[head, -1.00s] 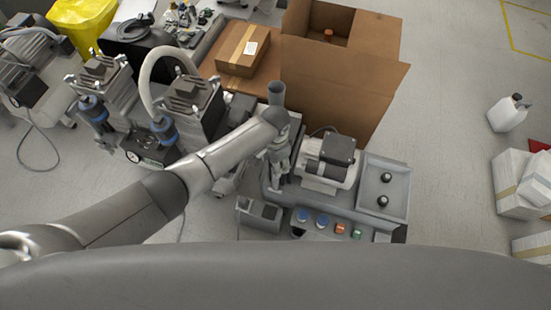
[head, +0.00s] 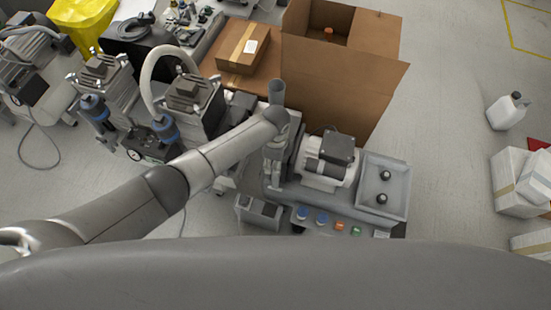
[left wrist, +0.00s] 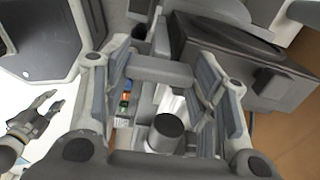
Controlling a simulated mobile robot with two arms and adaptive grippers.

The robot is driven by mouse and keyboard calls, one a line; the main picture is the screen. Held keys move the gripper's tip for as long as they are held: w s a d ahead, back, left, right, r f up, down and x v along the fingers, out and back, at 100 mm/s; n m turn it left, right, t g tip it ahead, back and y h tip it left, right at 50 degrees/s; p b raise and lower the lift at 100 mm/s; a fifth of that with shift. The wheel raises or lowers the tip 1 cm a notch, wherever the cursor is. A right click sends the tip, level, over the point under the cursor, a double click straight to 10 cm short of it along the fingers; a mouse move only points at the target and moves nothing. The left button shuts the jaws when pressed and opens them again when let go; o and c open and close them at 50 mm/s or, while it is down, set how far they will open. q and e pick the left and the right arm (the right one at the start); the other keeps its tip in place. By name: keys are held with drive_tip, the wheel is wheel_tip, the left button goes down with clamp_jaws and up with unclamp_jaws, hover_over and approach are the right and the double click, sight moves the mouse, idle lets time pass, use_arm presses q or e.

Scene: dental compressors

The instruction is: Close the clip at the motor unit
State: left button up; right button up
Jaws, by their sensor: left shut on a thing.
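The motor unit (head: 329,162), pale with a dark top box, stands on a grey base at the centre right of the head view. My left gripper (head: 273,172) points down just left of it, partly hidden by its own wrist. In the left wrist view, my left gripper's fingers (left wrist: 165,68) are on both sides of a plain grey bar, apparently the clip (left wrist: 160,71), and are shut on it. A dark-topped cylinder (left wrist: 168,126) stands nearer the camera. My right gripper (left wrist: 42,115) shows at the left of that view, empty with its fingers apart.
A grey tray (head: 404,180) with two black knobs sits right of the motor. A panel (head: 330,224) with coloured buttons lies in front. An open cardboard box (head: 345,75) stands behind. Other compressors (head: 190,98) stand to the left.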

use_arm(q)
drive_tip(key=shift+m, duration=0.4)
drive_tip(key=o, duration=1)
wheel_tip(320, 180, up, 12)
idle(0.3)
idle(0.4)
